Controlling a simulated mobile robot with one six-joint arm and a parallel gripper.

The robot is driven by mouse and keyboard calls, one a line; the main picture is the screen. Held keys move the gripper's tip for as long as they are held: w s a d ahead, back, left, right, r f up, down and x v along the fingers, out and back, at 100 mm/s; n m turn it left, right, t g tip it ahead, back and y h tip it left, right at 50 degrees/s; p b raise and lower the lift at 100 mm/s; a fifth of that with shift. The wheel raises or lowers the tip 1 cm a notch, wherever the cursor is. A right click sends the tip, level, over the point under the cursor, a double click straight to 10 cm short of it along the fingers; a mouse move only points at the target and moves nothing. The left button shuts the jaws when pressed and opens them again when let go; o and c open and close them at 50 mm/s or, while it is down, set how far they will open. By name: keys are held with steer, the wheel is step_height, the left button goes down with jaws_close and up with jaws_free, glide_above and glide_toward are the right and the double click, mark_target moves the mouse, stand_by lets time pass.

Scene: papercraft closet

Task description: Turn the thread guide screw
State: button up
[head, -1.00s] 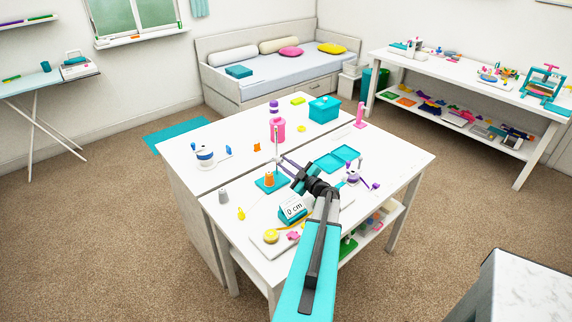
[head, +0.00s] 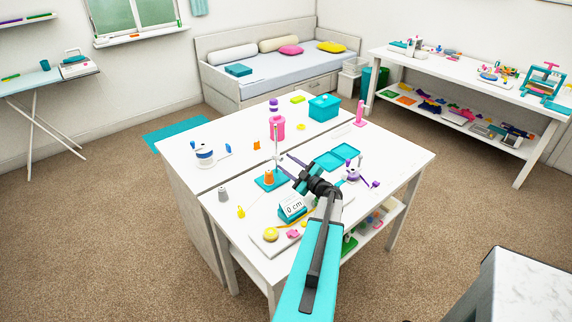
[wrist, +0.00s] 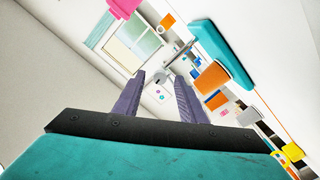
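The thread stand has a teal base (head: 266,184), an orange spool (head: 269,177) and a thin upright metal post (head: 276,145). In the wrist view its base (wrist: 222,52) and spool (wrist: 212,78) appear tilted, right of the fingers. A small grey piece (wrist: 160,78), perhaps the thread guide screw, shows between the fingertips in that view; I cannot tell its depth or whether it is touched. My gripper (wrist: 159,76) has two purple fingers, apart with a gap between them. In the head view my gripper (head: 284,161) is beside the post, on its right.
On the table stand a teal "0 cm" display (head: 292,208), a grey spool (head: 222,194), a yellow item (head: 241,212) and a teal tray (head: 337,158). A pink bottle (head: 277,128) stands behind the post.

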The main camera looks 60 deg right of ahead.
steer(key=b+v, duration=0.3)
steer(key=v, duration=0.9)
steer(key=shift+s+a+r+b, duration=0.1)
steer(key=shift+s+b, duration=0.15)
steer(key=shift+b, duration=0.1)
